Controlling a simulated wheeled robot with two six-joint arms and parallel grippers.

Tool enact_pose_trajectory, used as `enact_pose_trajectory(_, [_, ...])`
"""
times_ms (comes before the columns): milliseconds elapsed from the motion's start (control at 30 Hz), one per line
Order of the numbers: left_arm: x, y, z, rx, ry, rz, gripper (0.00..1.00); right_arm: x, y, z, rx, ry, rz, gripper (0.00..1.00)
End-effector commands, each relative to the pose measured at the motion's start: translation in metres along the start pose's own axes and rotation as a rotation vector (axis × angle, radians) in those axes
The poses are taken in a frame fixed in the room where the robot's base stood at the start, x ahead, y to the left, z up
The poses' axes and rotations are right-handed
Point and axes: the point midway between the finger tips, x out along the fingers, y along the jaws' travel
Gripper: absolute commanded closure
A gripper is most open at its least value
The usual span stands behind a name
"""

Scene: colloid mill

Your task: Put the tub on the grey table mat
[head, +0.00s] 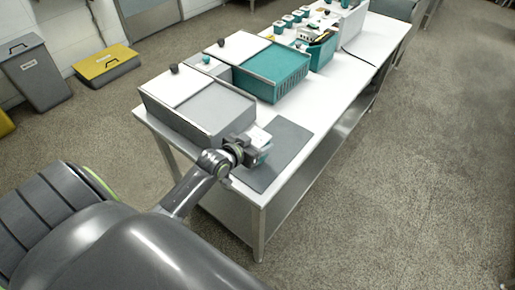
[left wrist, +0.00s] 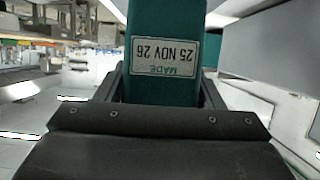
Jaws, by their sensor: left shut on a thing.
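My left gripper (head: 252,149) is shut on the tub (head: 260,136), which has a pale top and a teal body. In the left wrist view the tub's teal side (left wrist: 163,60) fills the space between the fingers, with a white label reading "MADE 25 NOV 26" upside down. The grey table mat (head: 288,148) lies flat at the near end of the white table. Tub and gripper cover the mat's left part in the head view. I cannot tell whether the tub touches the mat; its base is hidden. My right gripper is not in view.
A grey box with a partly white top (head: 205,110) stands just left of the mat. A teal box (head: 268,72) stands behind it, and several small tubs (head: 288,20) farther back. The mat's right part is bare. A metal shelf (head: 300,170) runs below the tabletop.

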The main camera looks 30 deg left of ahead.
Motion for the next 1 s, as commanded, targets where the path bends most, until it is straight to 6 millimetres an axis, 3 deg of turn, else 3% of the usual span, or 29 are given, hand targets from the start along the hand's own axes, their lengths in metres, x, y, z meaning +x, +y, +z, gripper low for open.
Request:
enact_pose_trajectory(200, [0.011,0.001,0.025,-0.003,0.001,0.001,0.74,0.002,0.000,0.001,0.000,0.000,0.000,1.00])
enact_pose_trajectory(600, [0.013,0.000,0.031,-0.001,0.002,0.000,0.74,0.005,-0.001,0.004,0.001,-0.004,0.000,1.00])
enact_pose_trajectory(633, [0.013,0.000,0.032,-0.001,-0.002,0.000,0.36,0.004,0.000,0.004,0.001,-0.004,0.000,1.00])
enact_pose_trajectory(800, [0.012,0.000,0.031,-0.001,-0.002,0.000,0.17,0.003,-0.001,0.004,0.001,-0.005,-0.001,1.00])
enact_pose_trajectory(1000, [0.012,0.000,0.031,-0.001,-0.002,0.000,0.17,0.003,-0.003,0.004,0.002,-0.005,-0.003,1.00])
